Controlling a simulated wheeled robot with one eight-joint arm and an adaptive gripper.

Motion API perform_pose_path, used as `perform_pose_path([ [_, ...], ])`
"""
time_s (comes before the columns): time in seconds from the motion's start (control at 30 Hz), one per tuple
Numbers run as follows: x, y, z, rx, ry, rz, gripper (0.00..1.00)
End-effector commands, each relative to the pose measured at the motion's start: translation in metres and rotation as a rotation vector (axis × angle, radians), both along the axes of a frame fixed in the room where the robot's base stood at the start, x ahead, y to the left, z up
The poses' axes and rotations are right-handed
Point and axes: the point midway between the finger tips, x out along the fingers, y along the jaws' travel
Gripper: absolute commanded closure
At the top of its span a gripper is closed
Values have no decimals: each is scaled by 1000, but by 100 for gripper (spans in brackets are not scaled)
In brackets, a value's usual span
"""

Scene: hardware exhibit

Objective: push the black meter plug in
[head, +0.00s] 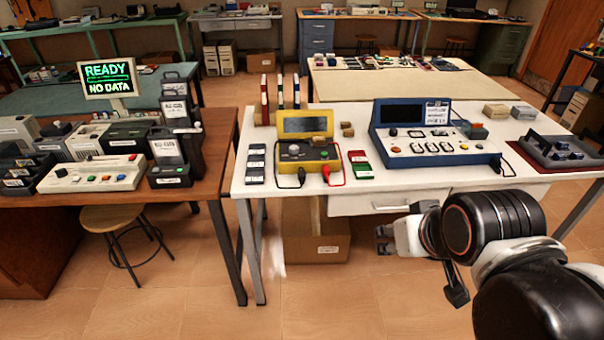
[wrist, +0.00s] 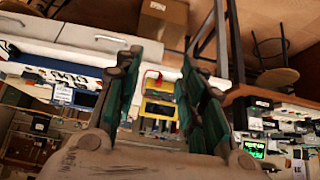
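A yellow meter (head: 308,152) with a raised lid sits on the white table. A black plug (head: 302,175) is at its front left corner and a red plug (head: 326,173) at its front right. I cannot tell how deep the black plug sits. My gripper (head: 385,239) is in front of the table, below its top and to the right of the meter, apart from it. In the wrist view my gripper (wrist: 160,62) is open and empty, with the yellow meter (wrist: 158,107) seen upside down between the fingers. The black plug is not clear there.
A blue meter (head: 425,135) stands right of the yellow one. Dark blocks (head: 256,164) lie at the left and red and green blocks (head: 360,164) between the meters. A drawer (head: 385,202) and a cardboard box (head: 316,235) are under the tabletop. A wooden table (head: 215,150) stands left.

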Motion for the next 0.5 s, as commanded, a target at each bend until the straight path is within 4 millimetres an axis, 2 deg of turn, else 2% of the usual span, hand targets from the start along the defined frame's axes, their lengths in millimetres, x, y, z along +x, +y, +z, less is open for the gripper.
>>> perform_pose_path([
  [0.03,1,0,1,-5,1,7,80],
  [0.1,5,1,4,-25,6,38,96],
  [0.13,8,2,7,-39,9,60,100],
  [0.27,30,7,22,-149,33,231,100],
  [0.5,90,23,42,-418,86,683,100],
])
